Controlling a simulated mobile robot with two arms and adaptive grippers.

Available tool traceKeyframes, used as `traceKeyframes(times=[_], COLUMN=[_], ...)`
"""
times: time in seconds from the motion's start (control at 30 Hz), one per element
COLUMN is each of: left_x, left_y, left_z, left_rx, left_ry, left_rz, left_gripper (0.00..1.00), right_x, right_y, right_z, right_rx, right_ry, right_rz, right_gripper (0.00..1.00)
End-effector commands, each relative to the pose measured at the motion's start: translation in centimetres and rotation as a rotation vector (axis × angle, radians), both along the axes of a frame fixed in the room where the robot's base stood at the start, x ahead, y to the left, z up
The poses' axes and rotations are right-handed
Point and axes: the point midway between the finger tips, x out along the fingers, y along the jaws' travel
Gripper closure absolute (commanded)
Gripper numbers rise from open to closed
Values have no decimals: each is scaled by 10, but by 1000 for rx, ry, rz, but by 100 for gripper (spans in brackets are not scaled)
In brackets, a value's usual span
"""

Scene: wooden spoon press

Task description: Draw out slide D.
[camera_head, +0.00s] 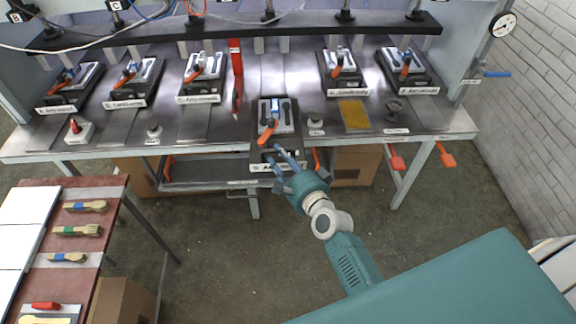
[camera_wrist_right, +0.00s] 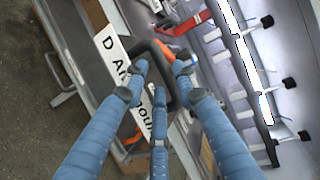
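Slide D (camera_head: 288,150) is a dark plate with a white label starting with D. It sits further forward than the other slides and overhangs the bench's front edge. It carries a grey mould (camera_head: 288,117) with an orange lever (camera_head: 267,131). In the right wrist view its label (camera_wrist_right: 112,48) and black loop handle (camera_wrist_right: 172,97) show. My right gripper (camera_head: 283,154) is at the front of slide D. Its blue fingers (camera_wrist_right: 160,74) converge around the handle and appear closed on it, partly hiding it. My left gripper is out of view.
Several similar slides, such as one at the left (camera_head: 127,83), stand along the bench (camera_head: 215,125). A red upright piece (camera_head: 236,75) stands left of slide D. A lower shelf (camera_head: 205,172) lies below. A side table (camera_head: 70,262) with brushes is at left.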

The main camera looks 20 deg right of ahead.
Motion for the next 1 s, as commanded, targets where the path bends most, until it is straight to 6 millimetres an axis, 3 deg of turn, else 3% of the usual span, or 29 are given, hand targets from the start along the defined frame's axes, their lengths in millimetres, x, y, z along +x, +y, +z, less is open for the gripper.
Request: traceKeyframes(times=[0.5, 0.7, 1.0], left_x=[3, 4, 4], left_y=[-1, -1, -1], left_z=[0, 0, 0], left_rx=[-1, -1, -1], left_ry=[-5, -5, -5], left_rz=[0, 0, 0], left_gripper=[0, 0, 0], right_x=[-98, -113, -114], right_y=[-11, -13, -13], right_z=[17, 20, 21], right_rx=[-1, -1, 0], right_ry=[4, 2, 2], right_rz=[1, 1, 1], right_gripper=[72, 72, 72])
